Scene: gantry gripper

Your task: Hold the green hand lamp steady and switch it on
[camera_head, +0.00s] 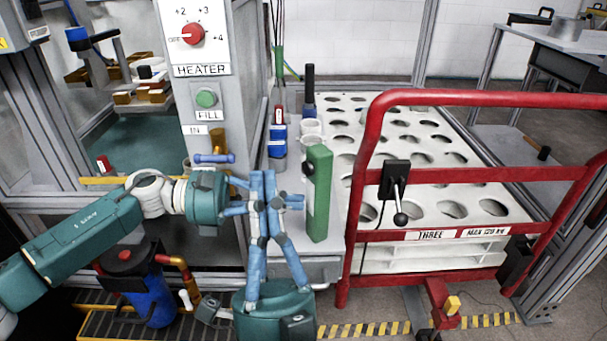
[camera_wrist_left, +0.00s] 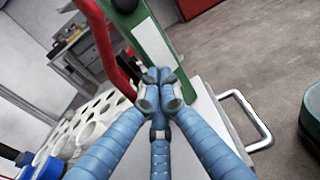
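The green hand lamp (camera_head: 319,195) stands upright at the front left edge of the white holed rack. It has a dark knob on its left side and a pale strip on its front. My left gripper (camera_head: 298,202) comes from the left, with its blue fingers drawn together at the lamp's left edge. In the left wrist view its fingertips (camera_wrist_left: 160,90) meet in front of the lamp (camera_wrist_left: 150,35); contact is unclear. My right gripper (camera_head: 264,176) points up from the bottom, its fingertips close together and seemingly empty, left of the lamp. The two grippers' fingers overlap in the head view.
A red tubular frame (camera_head: 365,150) with a black lever stands just right of the lamp. Blue bottles (camera_head: 277,142) and pale cups (camera_head: 311,130) stand behind it. The heater panel (camera_head: 197,35) rises at the left. The rack (camera_head: 395,110) has many empty holes.

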